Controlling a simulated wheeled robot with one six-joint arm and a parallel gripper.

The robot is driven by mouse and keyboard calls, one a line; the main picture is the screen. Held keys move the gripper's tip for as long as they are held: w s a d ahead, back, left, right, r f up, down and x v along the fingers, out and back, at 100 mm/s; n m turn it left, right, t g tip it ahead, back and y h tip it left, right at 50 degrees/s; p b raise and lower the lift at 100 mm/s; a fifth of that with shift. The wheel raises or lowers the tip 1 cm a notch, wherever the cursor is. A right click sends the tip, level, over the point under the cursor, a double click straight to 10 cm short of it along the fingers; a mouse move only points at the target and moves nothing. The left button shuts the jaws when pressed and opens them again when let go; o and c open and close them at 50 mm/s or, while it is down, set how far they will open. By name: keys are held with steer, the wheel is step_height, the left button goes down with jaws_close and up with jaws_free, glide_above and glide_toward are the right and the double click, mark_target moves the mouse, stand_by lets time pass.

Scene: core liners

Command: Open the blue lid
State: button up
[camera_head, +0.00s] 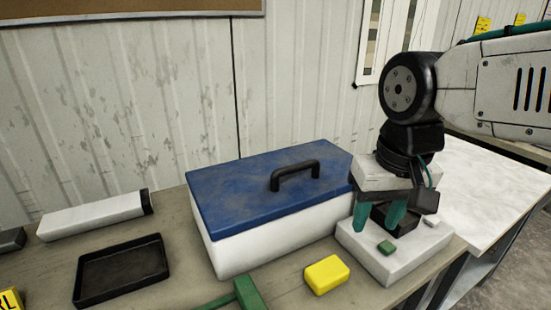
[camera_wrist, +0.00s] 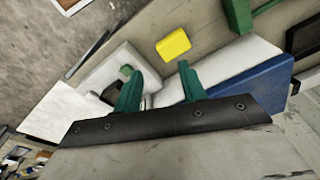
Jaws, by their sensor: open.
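The blue lid (camera_head: 240,190) lies flat and closed on a white box (camera_head: 270,246), with a black arched handle (camera_head: 295,174) on top. My gripper (camera_head: 378,216) is open and empty, with green fingers pointing down. It is to the right of the box, above a white block-like device. In the wrist view, my gripper (camera_wrist: 160,80) shows its two fingers apart. Part of the blue lid (camera_wrist: 245,95) and the white box (camera_wrist: 235,62) show on the right there. The handle is not visible in the wrist view.
A white device (camera_head: 385,262) with a small green button stands under my gripper. A yellow block (camera_head: 326,274) and a green-handled object (camera_head: 247,292) lie in front of the box.

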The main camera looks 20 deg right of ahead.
steer(key=w+a+r+m, duration=0.1)
steer(key=w+r+m, duration=0.15)
steer(key=w, duration=0.35)
steer(key=w+r+m, duration=0.1)
steer(key=w+m, duration=0.3)
steer(key=w, duration=0.2)
steer(key=m, duration=0.7)
glide_toward(298, 164)
steer(key=f, duration=0.2)
steer(key=shift+t, duration=0.4)
steer(key=f, duration=0.4)
steer(key=w+f, duration=0.1)
steer(key=f, duration=0.1)
steer(key=shift+f, duration=0.35)
jaws_close()
